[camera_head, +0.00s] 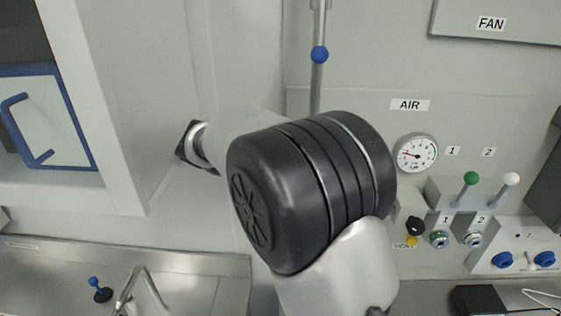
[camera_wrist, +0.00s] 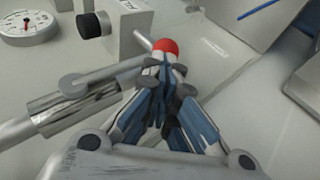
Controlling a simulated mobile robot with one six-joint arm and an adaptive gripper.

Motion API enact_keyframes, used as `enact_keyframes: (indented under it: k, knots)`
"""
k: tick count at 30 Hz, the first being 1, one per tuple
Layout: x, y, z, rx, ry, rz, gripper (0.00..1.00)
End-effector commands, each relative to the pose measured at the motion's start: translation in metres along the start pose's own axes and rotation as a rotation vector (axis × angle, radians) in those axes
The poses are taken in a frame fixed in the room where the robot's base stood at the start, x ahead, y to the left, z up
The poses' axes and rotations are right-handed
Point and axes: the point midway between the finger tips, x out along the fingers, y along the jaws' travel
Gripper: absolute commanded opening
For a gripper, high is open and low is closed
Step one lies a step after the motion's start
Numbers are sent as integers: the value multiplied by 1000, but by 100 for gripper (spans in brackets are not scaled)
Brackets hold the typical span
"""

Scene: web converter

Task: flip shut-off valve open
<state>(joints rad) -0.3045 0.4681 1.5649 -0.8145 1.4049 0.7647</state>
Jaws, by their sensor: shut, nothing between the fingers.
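In the wrist view a red ball (camera_wrist: 166,46) shows just beyond the fingertips. A thin rod beside it runs up toward a grey box with a label (camera_wrist: 128,6), so it looks like the knob of a small lever. My gripper (camera_wrist: 170,62) points at the ball with its fingers shut and nothing between them. Whether the tips touch the ball cannot be told. No part is labelled shut-off valve, and the red ball does not show in the head view. There, my black arm joint covers the middle, and my fingers cannot be made out.
The AIR panel carries a gauge (camera_head: 416,153), a green-tipped lever (camera_head: 471,178) and a white-tipped lever (camera_head: 512,179). A vertical pipe with a blue ball (camera_head: 320,54) stands above my arm. An open cabinet's edge (camera_head: 110,150) is at left, above a metal sink counter (camera_head: 190,265).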

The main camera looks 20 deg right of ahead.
Motion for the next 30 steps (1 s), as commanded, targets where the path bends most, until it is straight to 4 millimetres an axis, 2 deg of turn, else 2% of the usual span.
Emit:
enact_keyframes:
  k: [23, 26, 30]
  knots:
    - [6, 1, 2, -1, -2, -1, 0]
    - [3, 4, 1, 0, -1, -2, 0]
    - [-11, 18, -4, 3, 1, -3, 0]
